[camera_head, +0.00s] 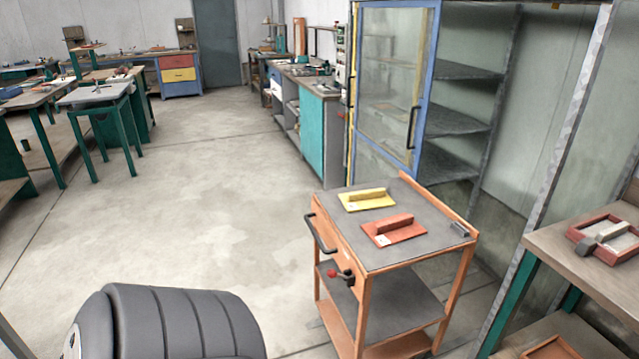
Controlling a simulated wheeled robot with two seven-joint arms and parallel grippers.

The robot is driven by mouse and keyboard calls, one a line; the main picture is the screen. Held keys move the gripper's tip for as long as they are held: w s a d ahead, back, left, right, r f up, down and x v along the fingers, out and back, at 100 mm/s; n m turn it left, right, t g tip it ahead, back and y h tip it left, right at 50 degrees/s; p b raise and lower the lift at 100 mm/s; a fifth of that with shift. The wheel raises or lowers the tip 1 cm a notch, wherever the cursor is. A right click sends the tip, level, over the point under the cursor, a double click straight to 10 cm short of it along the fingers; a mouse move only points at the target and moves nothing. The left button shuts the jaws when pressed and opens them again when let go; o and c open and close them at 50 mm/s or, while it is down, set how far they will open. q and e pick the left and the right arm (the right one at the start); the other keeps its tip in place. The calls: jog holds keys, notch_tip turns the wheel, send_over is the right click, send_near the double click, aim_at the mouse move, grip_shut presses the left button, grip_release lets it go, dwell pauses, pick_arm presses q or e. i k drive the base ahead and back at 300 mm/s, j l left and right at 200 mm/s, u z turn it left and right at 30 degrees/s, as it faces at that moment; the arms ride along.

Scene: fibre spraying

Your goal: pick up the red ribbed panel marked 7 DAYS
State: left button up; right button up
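A red panel (404,233) with a raised block-like grip on top lies flat on the grey top of an orange trolley (437,244). A small white label shows at its near left corner, but its writing is too small to read. A yellow panel (353,203) of the same shape lies just behind it and to the left, apart from it. Neither of my grippers is in view, and nothing touches the red panel.
The trolley has a dark handle (319,236) on its left and a lower shelf. A glass-doored cabinet (392,90) stands behind it. A workbench (567,247) with a red frame is at right. Open floor (190,190) lies to the left.

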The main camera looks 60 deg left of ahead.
aim_at(390, 230)
jog(key=i+j+u, duration=0.1)
jog(key=u, duration=1.45)
jog(key=i+l, duration=0.05)
